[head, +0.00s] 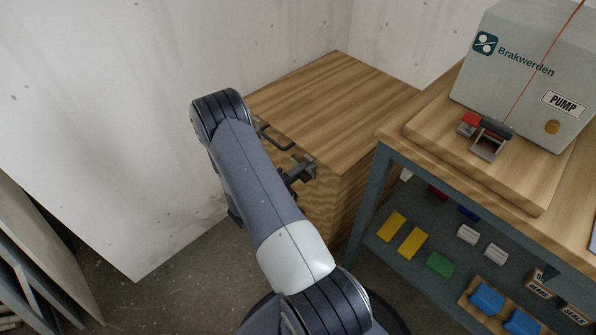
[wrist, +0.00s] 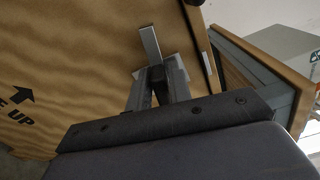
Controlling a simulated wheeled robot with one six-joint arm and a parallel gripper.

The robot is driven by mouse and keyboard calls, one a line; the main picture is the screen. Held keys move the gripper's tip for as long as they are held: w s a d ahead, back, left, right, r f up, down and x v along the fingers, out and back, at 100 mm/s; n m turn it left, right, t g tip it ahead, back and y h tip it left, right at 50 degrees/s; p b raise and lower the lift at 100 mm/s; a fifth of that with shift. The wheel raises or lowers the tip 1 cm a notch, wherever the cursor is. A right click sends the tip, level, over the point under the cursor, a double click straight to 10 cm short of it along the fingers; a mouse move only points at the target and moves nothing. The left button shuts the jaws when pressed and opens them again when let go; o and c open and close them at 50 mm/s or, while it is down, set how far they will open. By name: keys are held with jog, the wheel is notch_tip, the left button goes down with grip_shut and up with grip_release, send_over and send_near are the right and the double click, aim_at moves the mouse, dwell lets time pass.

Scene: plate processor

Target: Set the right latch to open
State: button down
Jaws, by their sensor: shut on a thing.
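The wooden crate (head: 335,105) stands in the middle of the head view, its top closed. The right latch (wrist: 149,42) is a grey metal bar with a plate on the crate's face, near its edge in the wrist view. My gripper (head: 299,172) is at this latch on the crate's front edge. In the wrist view my gripper (wrist: 158,88) is shut on a dark part of the latch between its fingers. The fingers hide part of the latch, and its exact angle is hard to tell. Another dark metal fitting (head: 272,136) shows further left on the crate edge.
A workbench (head: 388,150) with the grey pump box (head: 520,65) stands close to the right of the crate. Its lower shelf holds coloured blocks and small boxes. A white wall (head: 100,90) is behind and left. Leaning panels (head: 35,250) stand at the far left.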

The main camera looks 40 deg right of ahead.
jog(key=c, duration=1.4)
grip_release()
jog(key=shift+c, duration=0.2)
jog(key=a+p, duration=0.1)
jog(key=a, duration=1)
jog(key=shift+s, duration=0.45)
jog(key=shift+d, duration=0.15)
jog(key=d, duration=0.7)
jog(key=w+d+b, duration=0.1)
jog(key=d, duration=0.2)
jog(key=shift+d, duration=0.4)
jog(key=shift+a, duration=0.1)
